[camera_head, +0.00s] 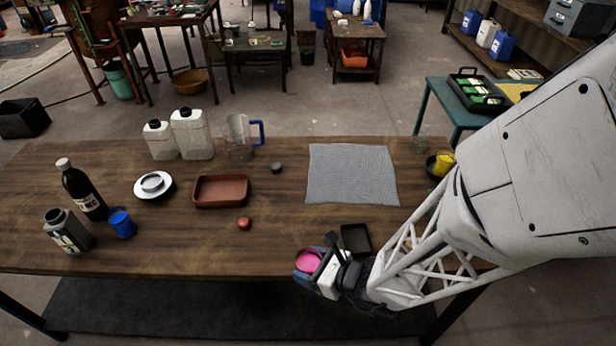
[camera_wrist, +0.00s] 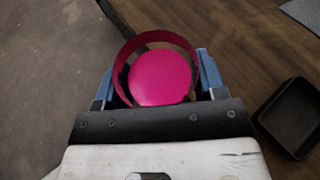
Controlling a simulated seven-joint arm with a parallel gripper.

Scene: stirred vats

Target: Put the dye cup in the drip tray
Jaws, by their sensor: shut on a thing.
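A cup with bright pink dye (camera_head: 308,261) is held at the front edge of the table. In the wrist view its pink contents and darker red rim (camera_wrist: 160,78) lie between two blue fingers. My gripper (camera_head: 309,264) is shut on this cup, which looks roughly upright. A small black square tray (camera_head: 356,238) lies on the table just right of and behind the gripper, empty; it also shows at the right of the wrist view (camera_wrist: 292,118). A reddish-brown rectangular tray (camera_head: 221,203) lies farther left, also empty. I cannot tell by looks which tray is the drip tray.
A blue cup (camera_head: 122,223), a grey container (camera_head: 66,232) and a dark bottle (camera_head: 82,190) stand at the left. A red ball (camera_head: 244,223) lies mid-table. A grey cloth (camera_head: 351,174) lies behind the black tray. A yellow cup (camera_head: 444,162) is near my arm.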

